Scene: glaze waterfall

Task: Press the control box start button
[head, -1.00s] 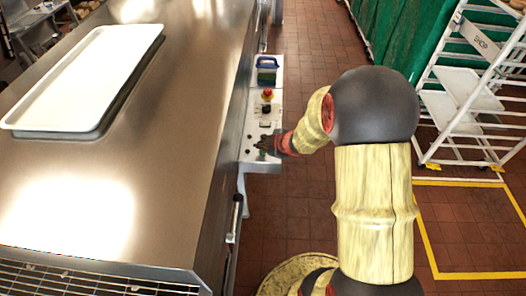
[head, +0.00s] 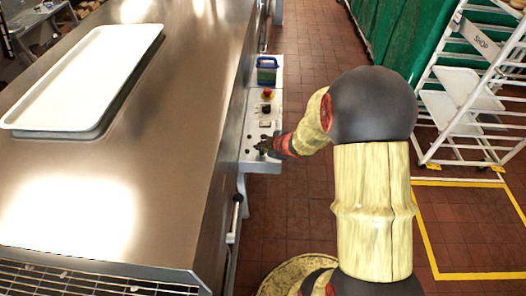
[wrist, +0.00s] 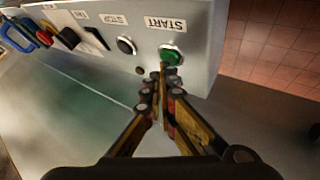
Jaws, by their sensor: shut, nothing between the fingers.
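The control box (head: 262,100) is a pale grey panel on the right side of the steel machine in the head view. In the wrist view the box (wrist: 205,40) appears upside down, with a green button (wrist: 171,54) beside a START label (wrist: 165,24). A black button (wrist: 126,45) sits beside a STOP label. My gripper (wrist: 163,72) is shut and empty, its tips at the lower left edge of the green button. I cannot tell if they touch it. In the head view my gripper (head: 264,147) is small at the box's near end and hides the green button.
A red knob (head: 268,93) and a blue-rimmed holder (head: 267,70) are farther along the box. A white tray (head: 30,112) lies on the steel machine top (head: 160,130). A white rack (head: 437,110) stands at right.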

